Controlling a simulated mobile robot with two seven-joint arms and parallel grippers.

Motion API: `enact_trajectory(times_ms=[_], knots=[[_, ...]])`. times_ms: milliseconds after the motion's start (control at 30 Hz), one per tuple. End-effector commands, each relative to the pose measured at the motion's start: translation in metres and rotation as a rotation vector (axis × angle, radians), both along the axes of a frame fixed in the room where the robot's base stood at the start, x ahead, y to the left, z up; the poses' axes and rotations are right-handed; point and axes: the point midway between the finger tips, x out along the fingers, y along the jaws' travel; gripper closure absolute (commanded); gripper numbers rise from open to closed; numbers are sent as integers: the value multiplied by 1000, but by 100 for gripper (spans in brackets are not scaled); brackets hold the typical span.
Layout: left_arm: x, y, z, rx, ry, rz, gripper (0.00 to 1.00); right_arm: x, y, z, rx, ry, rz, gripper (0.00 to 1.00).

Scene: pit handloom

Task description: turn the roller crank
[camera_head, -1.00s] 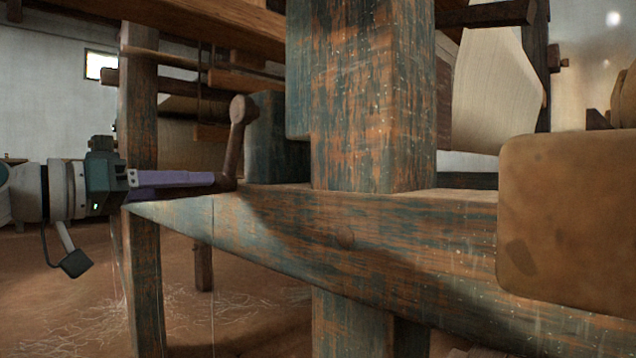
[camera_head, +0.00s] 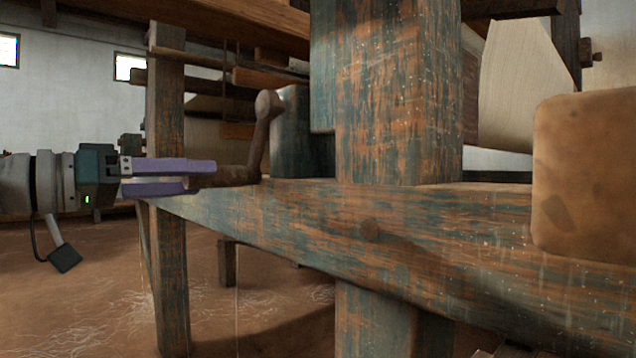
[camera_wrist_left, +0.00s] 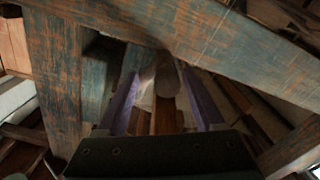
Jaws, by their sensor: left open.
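The roller crank (camera_head: 261,140) is a dark brown arm with a round knob at its top. It stands nearly upright, leaning slightly right, beside the loom's left post. Its handle (camera_head: 232,177) points left from the lower end. My left gripper (camera_head: 206,175) comes in from the left with two purple fingers apart, one above the other. The handle's free end reaches between the fingertips. The left wrist view shows the brown crank (camera_wrist_left: 166,78) between the open fingers; contact cannot be told. My right gripper is not in view.
A thick, worn blue-and-orange post (camera_head: 398,95) rises right of the crank. A long beam (camera_head: 330,215) runs just below the crank and handle. A thinner post (camera_head: 168,260) stands below and behind my left gripper. A tan rounded block (camera_head: 585,180) fills the right side.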

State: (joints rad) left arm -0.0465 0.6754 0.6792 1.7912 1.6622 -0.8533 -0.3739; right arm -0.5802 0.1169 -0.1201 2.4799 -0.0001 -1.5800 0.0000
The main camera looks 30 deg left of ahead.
Motion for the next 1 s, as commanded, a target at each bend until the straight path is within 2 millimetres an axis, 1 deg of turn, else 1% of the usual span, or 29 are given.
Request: enact_trajectory(times_ms=[33, 200, 333, 500, 1000], knots=[[-11, 3, -4, 3, 3, 1, 30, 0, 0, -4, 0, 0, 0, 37], [-39, 11, -2, 0, 1, 0, 30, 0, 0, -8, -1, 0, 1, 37], [-51, 14, -1, 1, 0, -1, 30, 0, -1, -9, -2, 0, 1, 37], [-56, 15, 0, 2, 0, -1, 30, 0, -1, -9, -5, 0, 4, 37], [-55, 15, 0, 1, 0, -1, 30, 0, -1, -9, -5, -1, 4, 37]])
